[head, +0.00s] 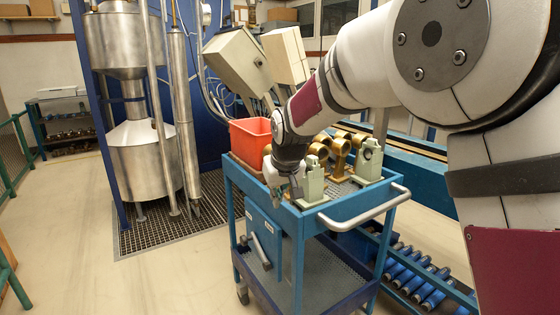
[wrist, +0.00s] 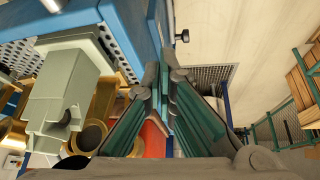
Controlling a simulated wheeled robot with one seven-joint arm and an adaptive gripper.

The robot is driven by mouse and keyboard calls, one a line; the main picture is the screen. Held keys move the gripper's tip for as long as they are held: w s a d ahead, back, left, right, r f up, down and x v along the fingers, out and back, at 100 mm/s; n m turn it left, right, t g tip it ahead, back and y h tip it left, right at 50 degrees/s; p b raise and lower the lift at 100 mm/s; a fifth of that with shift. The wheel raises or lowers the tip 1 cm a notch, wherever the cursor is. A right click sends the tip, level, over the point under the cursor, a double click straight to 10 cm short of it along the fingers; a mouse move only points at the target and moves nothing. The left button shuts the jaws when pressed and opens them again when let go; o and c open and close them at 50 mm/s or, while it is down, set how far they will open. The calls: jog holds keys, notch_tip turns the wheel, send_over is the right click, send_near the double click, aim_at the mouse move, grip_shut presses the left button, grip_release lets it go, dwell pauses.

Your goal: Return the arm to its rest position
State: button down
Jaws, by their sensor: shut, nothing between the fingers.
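My arm reaches in from the right of the head view and bends down over the blue cart (head: 300,222). My gripper (head: 295,190) hangs at the cart's near left corner, beside a pale green stand, and is partly hidden by its own dark body. In the wrist view my gripper (wrist: 165,73) has its two teal-padded fingers shut, with nothing between them. The pale green stand (wrist: 65,90) is close on the left there, and the blue cart (wrist: 115,18) lies beyond it.
Brass ring-shaped parts (head: 340,150) and pale green stands (head: 370,158) crowd the cart top. A red bin (head: 252,137) sits at its back left. Steel tanks (head: 140,160) stand behind on a floor grate. The floor (head: 130,275) at front left is clear.

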jog(key=s+d+r+m+g, duration=0.1)
jog(key=s+d+r, duration=0.2)
jog(key=s+d, duration=0.35)
jog(key=s+d+r+m+h, duration=0.15)
jog(key=s+d, duration=0.25)
jog(key=s, duration=0.5)
jog(key=s+d+r+g+y, duration=0.1)
jog(key=s+d+r, duration=0.2)
jog(key=s+d, duration=0.3)
jog(key=s+d+f+m+g+h, duration=0.1)
jog(key=s+d+f, duration=0.1)
jog(key=s, duration=1)
jog(key=s+d+f+m+g, duration=0.1)
jog(key=s+d+f+m, duration=0.15)
jog(key=s, duration=1.05)
notch_tip(320, 180, up, 18)
jog(key=n+t+p, duration=0.1)
jog(key=t+p, duration=0.1)
jog(key=p, duration=1.4)
jog(key=shift+s+d+r+t+p, duration=0.15)
jog(key=shift+r+t+p, duration=0.1)
jog(key=shift+t+p, duration=0.15)
